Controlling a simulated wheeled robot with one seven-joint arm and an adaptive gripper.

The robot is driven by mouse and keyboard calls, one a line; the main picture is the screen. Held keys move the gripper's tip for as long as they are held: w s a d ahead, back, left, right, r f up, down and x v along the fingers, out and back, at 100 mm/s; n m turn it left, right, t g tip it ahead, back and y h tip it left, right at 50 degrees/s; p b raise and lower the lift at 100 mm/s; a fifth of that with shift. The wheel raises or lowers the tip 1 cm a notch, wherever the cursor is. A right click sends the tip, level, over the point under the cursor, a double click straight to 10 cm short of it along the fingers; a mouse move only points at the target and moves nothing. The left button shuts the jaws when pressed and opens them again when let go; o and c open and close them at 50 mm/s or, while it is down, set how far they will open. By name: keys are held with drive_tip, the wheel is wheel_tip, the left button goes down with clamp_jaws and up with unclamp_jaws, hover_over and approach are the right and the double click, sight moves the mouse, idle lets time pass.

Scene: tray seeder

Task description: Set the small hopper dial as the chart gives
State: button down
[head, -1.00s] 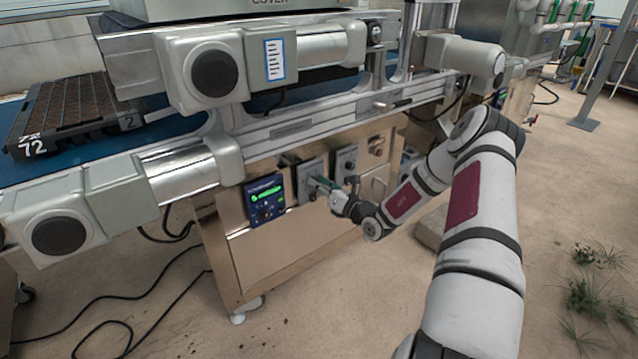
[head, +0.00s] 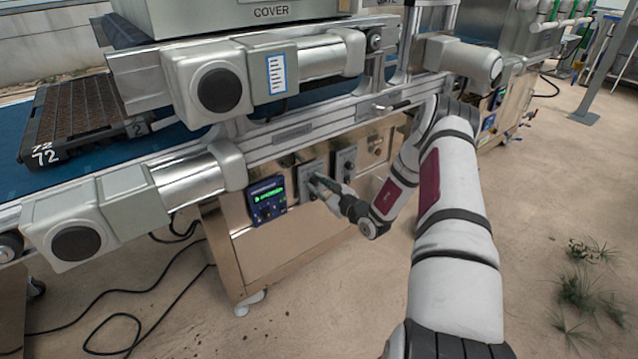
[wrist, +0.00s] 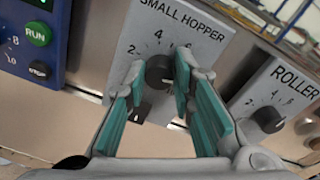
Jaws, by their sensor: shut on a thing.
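The small hopper dial (wrist: 159,72) is a dark round knob on a grey plate (wrist: 183,22) marked "SMALL HOPPER", with 2, 4 and 6 readable around it. My gripper (wrist: 163,75) is shut on this dial, its teal-padded fingers on either side. The right finger hides the scale's right part, and I cannot read the pointer. In the head view my gripper (head: 320,182) reaches the plate (head: 308,172) from the right. A white sheet with dark lines (head: 276,74) is on a grey housing above; its text is too small to read.
The roller dial (wrist: 268,119) is close on the right. A blue control panel (head: 267,200) with a green display and RUN and STOP buttons is on the left. The conveyor frame (head: 300,130) overhangs the panel. A seed tray (head: 75,120) is on the belt.

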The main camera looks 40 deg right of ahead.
drive_tip(key=shift+n, duration=2.1)
drive_tip(key=shift+h, duration=0.3)
drive_tip(key=shift+f, duration=0.1)
drive_tip(key=c, duration=1.4)
unclamp_jaws()
drive_tip(key=shift+o, duration=0.2)
drive_tip(key=s, duration=1.2)
drive_tip(key=shift+d+r, duration=0.25)
drive_tip(key=shift+r, duration=0.15)
